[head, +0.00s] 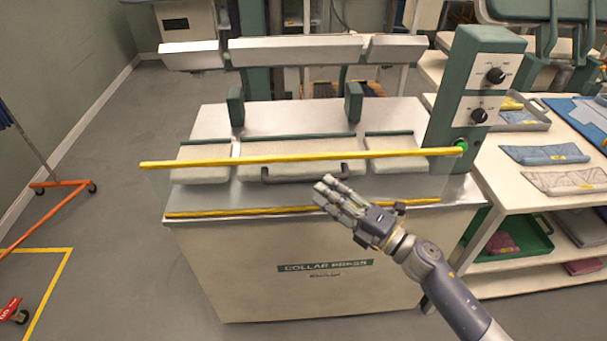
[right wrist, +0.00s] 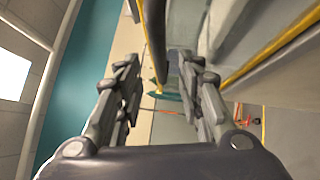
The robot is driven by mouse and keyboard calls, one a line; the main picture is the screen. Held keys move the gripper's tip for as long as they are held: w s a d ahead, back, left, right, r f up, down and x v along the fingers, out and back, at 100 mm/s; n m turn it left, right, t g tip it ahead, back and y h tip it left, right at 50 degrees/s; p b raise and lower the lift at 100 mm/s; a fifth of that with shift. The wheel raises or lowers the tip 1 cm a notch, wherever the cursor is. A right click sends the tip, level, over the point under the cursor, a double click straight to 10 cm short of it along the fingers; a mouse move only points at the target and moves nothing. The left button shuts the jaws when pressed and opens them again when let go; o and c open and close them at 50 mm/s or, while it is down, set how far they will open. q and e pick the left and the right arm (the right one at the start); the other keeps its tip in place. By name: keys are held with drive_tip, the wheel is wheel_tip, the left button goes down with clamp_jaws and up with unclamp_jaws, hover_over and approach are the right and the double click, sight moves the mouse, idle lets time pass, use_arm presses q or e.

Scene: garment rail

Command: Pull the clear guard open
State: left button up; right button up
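The clear guard (head: 210,162) is a see-through panel with a yellow upper edge and a yellow lower edge (head: 240,212). It stands across the front of the collar press (head: 300,260). A dark bar handle (head: 285,178) is on the guard just below the upper edge. My right gripper (head: 326,189) is at the right part of the handle, in front of the guard. In the right wrist view my right gripper (right wrist: 158,80) has its fingers apart, with the dark handle bar (right wrist: 153,40) running between them. Contact cannot be told. My left gripper is not in view.
A green control post (head: 470,95) with black knobs stands at the press's right end. A side table (head: 530,200) with folded cloths is to the right. An orange-footed rack (head: 60,184) stands at the left.

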sight(305, 182)
drive_tip(key=shift+p+x, duration=0.7)
drive_tip(key=shift+x, duration=2.8)
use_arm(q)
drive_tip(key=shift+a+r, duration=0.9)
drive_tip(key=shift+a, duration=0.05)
use_arm(e)
drive_tip(key=shift+s+a, duration=0.1)
drive_tip(key=shift+a, duration=0.05)
drive_tip(key=c, duration=0.8)
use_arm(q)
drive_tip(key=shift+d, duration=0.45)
use_arm(e)
drive_tip(key=shift+f, duration=0.1)
clamp_jaws()
